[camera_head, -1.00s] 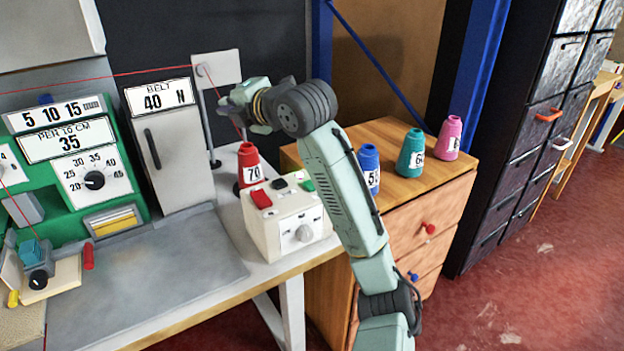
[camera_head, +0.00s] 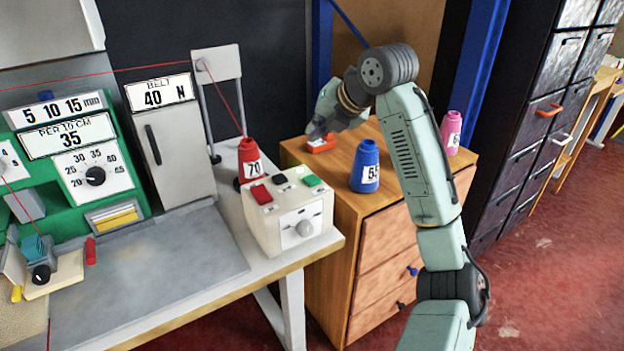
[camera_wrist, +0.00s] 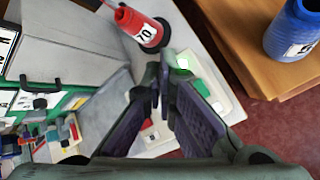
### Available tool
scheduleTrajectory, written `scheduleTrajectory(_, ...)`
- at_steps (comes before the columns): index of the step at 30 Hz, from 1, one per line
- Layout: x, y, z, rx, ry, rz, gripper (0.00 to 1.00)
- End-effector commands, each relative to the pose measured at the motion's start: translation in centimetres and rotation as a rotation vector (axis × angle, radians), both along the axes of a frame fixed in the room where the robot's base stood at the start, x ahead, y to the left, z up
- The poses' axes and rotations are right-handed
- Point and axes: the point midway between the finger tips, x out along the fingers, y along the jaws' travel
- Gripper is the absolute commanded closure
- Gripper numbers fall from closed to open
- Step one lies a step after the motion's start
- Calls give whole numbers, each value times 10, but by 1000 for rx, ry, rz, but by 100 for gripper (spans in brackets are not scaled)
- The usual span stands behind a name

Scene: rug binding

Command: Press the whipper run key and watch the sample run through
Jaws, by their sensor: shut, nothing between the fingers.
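A white control box (camera_head: 288,222) stands at the right end of the bench, with a round dial on its front. On its top are a red key (camera_head: 261,194), a green key (camera_head: 312,180) and a small black key (camera_head: 280,179); I cannot read which is the run key. The green key also shows in the wrist view (camera_wrist: 183,66), just beyond the fingers. My gripper (camera_head: 314,131) is shut and empty, in the air behind and above the box. At left, a red thread runs down to a small teal piece (camera_head: 36,248) on the green machine (camera_head: 63,170).
A red cone marked 70 (camera_head: 248,160) stands close behind the box. A wooden cabinet (camera_head: 385,235) at right bears a blue cone marked 55 (camera_head: 366,168), a pink cone (camera_head: 452,130) and a small orange-red object (camera_head: 321,145). The bench front (camera_head: 180,255) is clear.

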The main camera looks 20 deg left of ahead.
Motion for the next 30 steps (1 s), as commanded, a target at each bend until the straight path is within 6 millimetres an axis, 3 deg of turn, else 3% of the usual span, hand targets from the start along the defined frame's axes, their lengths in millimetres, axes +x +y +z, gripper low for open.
scheduleTrajectory(18,0,0,-78,1,0,-1,100)
scheduleTrajectory(30,0,0,-84,1,0,-1,100)
